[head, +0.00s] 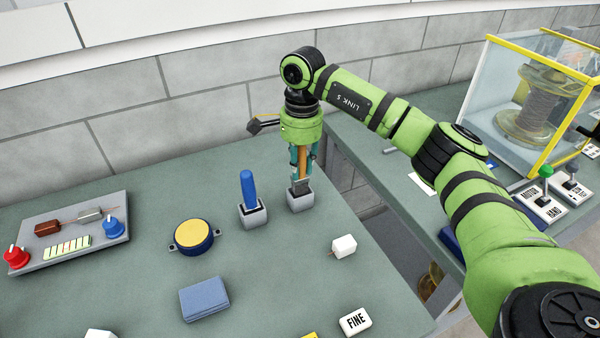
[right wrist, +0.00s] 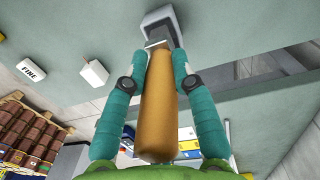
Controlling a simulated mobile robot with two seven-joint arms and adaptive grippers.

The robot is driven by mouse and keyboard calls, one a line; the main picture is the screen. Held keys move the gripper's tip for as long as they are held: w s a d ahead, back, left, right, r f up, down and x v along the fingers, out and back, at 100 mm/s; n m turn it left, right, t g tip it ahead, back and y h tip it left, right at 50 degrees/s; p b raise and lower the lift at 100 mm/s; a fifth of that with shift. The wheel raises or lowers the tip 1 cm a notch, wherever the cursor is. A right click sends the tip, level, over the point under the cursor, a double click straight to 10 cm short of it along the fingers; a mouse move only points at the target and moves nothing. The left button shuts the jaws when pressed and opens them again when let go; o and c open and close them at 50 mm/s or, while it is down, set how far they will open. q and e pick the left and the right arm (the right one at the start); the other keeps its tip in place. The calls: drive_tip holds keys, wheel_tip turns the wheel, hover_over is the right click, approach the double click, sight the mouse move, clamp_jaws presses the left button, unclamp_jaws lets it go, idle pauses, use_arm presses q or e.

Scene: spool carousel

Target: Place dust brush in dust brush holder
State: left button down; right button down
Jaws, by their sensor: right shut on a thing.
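The dust brush has a wooden handle (head: 302,162) and a grey metal ferrule. It stands about upright, its lower end at the mouth of the right-hand grey holder (head: 301,201); I cannot tell how deep it sits. My right gripper (head: 301,170) points down and is shut on the handle. In the right wrist view the brush handle (right wrist: 158,105) lies between the two teal fingers (right wrist: 159,62), with the grey holder (right wrist: 160,17) at its far end. The bristles are hidden. My left gripper is not in view.
A blue-handled tool (head: 248,190) stands in a second grey holder (head: 253,217) just left. A white block (head: 344,246), a yellow-topped round part (head: 193,235) and a blue block (head: 204,298) lie nearer. A gap separates this table from the right bench with a yellow-framed case (head: 490,98).

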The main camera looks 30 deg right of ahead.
sight(300, 177)
wheel_tip(300, 177, down, 4)
drive_tip(key=shift+r+p, duration=0.2)
drive_tip(key=shift+p, duration=0.7)
drive_tip(key=shift+f, duration=0.25)
drive_tip(key=shift+f+b, duration=0.25)
drive_tip(key=shift+b, duration=0.05)
drive_tip(key=c, duration=1)
unclamp_jaws()
drive_tip(key=shift+r, duration=0.1)
drive_tip(key=shift+r, duration=0.1)
